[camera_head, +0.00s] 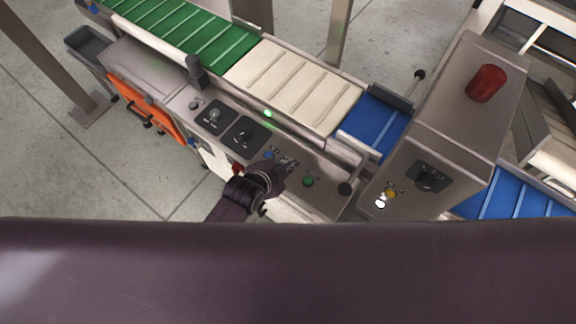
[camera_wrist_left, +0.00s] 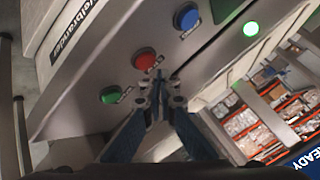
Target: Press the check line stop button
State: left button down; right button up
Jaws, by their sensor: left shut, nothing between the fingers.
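The check line panel carries a row of buttons. In the left wrist view a red button (camera_wrist_left: 145,60) sits between a green button (camera_wrist_left: 110,95) and a blue button (camera_wrist_left: 186,18); its small label is unreadable. My left gripper (camera_wrist_left: 160,84) is shut and empty, its tips appearing just below and right of the red button. I cannot tell whether they touch it. In the head view my left gripper (camera_head: 286,165) is over the panel between the blue button (camera_head: 268,155) and green button (camera_head: 308,181), hiding the red one. My right gripper is not in view.
A conveyor with green (camera_head: 185,32), cream (camera_head: 295,85) and blue (camera_head: 375,122) belts runs behind the panel. A grey housing with a red beacon (camera_head: 487,83) stands at the right. Two dark knob plates (camera_head: 214,115) lie left of my gripper.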

pick_arm(q)
jog(key=shift+f, duration=0.4)
jog(key=shift+f, duration=0.5)
dwell(0.7)
jog(key=shift+r+p, duration=0.75)
jog(key=shift+r, duration=0.15)
notch_tip(320, 180, up, 5)
jog(key=p, duration=0.5)
jog(key=shift+r, duration=0.1)
dwell(0.6)
